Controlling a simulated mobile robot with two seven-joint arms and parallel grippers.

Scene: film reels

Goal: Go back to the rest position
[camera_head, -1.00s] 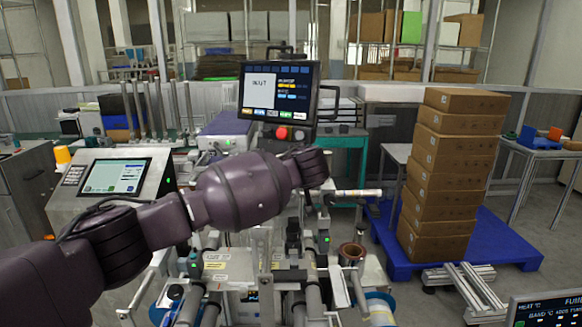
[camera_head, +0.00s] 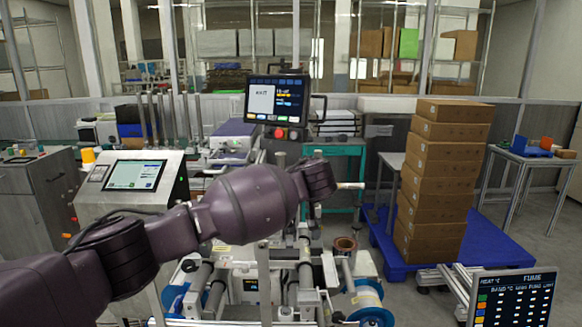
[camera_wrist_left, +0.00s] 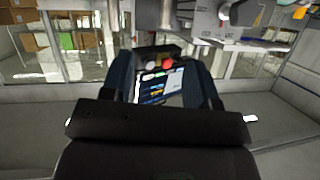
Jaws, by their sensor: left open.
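My left arm (camera_head: 258,205) comes in from the lower left in the head view and reaches across in front of the film machine (camera_head: 250,290). In the left wrist view my left gripper (camera_wrist_left: 165,82) shows two dark fingers set apart. The gap between them holds nothing; a screen shows through it in the background. A brown reel (camera_head: 346,246) and a blue-flanged reel (camera_head: 369,297) sit on the machine, right of and below my left wrist. My right gripper is in neither current view.
A touch-screen console (camera_head: 135,175) stands left and a monitor (camera_head: 276,100) rises behind my wrist. Stacked boxes (camera_head: 440,180) stand on a blue pallet (camera_head: 500,245) at right. A display (camera_head: 515,298) is at the lower right. Open floor shows beyond the pallet.

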